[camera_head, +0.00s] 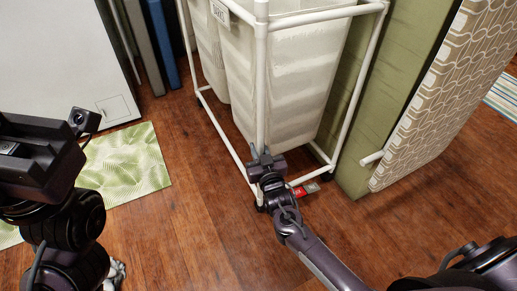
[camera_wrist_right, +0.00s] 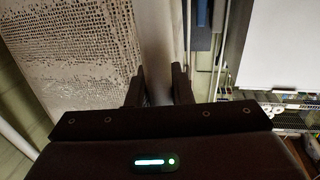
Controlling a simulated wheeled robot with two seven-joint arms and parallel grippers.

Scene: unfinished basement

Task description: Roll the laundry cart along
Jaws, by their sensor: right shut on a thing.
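The laundry cart has a white tube frame (camera_head: 262,75) with pale fabric bags (camera_head: 295,85) hanging in it, and stands upright on the wood floor. My right gripper (camera_head: 264,158) is low at the cart's near corner post, shut on it. In the right wrist view the two dark fingers (camera_wrist_right: 159,85) stand on either side of the pale post (camera_wrist_right: 155,45), with the perforated-looking bag fabric (camera_wrist_right: 70,55) to the left. My left gripper (camera_head: 35,150) is at the left edge, away from the cart; its fingers cannot be made out.
A green box-like piece (camera_head: 400,85) with a patterned panel (camera_head: 450,100) stands close on the cart's right. A white appliance (camera_head: 60,50) is at the back left. A green leafy mat (camera_head: 125,165) lies left of the cart. A small red item (camera_head: 299,192) lies by the cart's base. Front floor is clear.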

